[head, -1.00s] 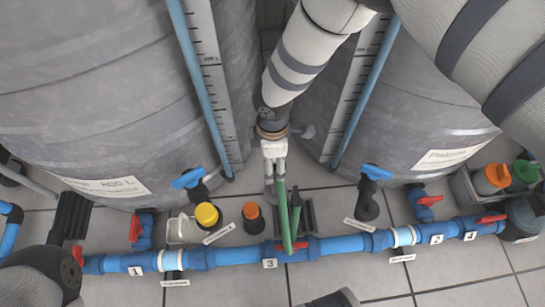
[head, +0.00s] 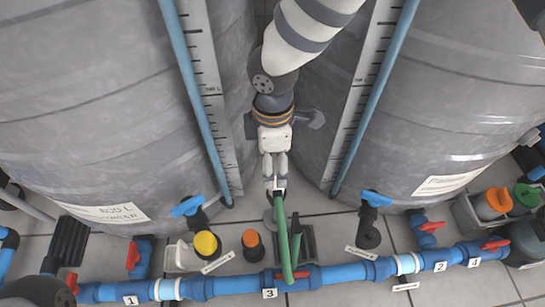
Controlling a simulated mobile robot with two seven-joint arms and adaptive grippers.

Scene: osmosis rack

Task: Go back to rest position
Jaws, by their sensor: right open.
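My right gripper (head: 275,178) hangs in the middle of the head view, between two large grey tanks, with its fingers pointing down the picture. It is open. A long green handle (head: 285,240) runs from just below the fingertips to the blue pipe by label 3. My left gripper is not in view.
The left tank (head: 90,120) and right tank (head: 450,100) stand close on both sides of the right arm. A blue pipe (head: 225,286) with red valve levers crosses the front. Yellow-capped (head: 205,243) and orange-capped (head: 250,238) containers stand behind it. Tiled floor shows between.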

